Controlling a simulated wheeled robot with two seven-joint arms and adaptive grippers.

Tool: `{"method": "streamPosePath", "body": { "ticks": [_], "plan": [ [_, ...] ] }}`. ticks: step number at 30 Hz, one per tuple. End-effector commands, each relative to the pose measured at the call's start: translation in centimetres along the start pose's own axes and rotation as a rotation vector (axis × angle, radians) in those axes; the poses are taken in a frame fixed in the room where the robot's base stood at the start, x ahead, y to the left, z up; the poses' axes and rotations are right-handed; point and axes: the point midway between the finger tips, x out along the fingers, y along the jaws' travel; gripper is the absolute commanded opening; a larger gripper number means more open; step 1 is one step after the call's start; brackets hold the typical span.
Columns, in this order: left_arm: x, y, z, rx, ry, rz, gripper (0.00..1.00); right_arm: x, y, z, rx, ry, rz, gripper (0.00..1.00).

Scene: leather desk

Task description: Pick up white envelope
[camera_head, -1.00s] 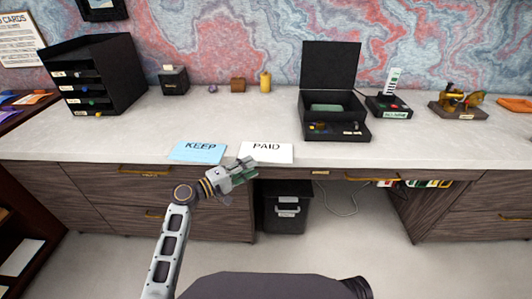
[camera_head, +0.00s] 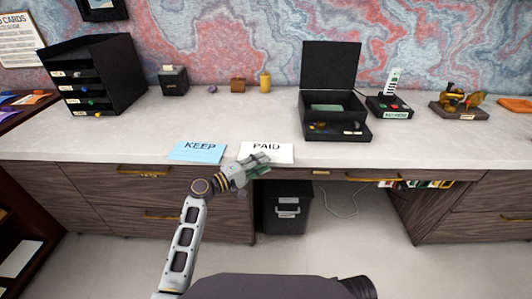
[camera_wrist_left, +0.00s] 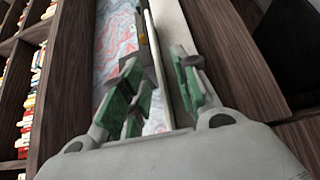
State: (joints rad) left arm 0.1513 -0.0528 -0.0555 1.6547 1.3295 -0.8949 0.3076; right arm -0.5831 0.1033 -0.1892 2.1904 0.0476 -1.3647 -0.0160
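The white envelope (camera_head: 268,152), marked PAID, lies flat at the front edge of the desk. A light blue envelope (camera_head: 197,152), marked KEEP, lies just left of it. My left gripper (camera_head: 262,165) is at the white envelope's front left, by the desk edge, its fingertips overlapping the envelope's near edge in the head view. Whether they touch it I cannot tell. In the left wrist view the green-padded fingers (camera_wrist_left: 160,78) stand apart, with the pale desk edge showing between them. I cannot clearly pick out the envelope there. My right gripper is not in view.
The pale desktop (camera_head: 225,115) is clear behind the envelopes. An open black box (camera_head: 335,128) stands right of them and a black shelf unit (camera_head: 98,75) at the far left. Drawers are below the edge, and a black bin (camera_head: 288,208) stands underneath.

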Motion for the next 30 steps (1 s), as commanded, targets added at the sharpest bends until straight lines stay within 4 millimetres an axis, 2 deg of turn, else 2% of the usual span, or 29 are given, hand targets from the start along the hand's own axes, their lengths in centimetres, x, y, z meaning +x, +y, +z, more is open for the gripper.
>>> {"method": "streamPosePath", "body": {
  "ticks": [3, 10, 23, 30],
  "plan": [
    [0.0, 0.0, 0.0, 0.000, 0.000, 0.000, 0.30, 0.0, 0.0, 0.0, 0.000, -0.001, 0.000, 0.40],
    [0.0, 0.0, 0.0, 0.000, 0.000, 0.000, 0.01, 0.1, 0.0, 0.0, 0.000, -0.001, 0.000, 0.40],
    [0.0, 0.1, 0.0, 0.000, 0.000, 0.000, 0.00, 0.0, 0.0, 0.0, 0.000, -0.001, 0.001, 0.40],
    [0.0, 1.6, 0.0, 0.002, 0.000, 0.000, 0.00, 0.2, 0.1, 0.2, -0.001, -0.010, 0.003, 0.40]
  ]
}}
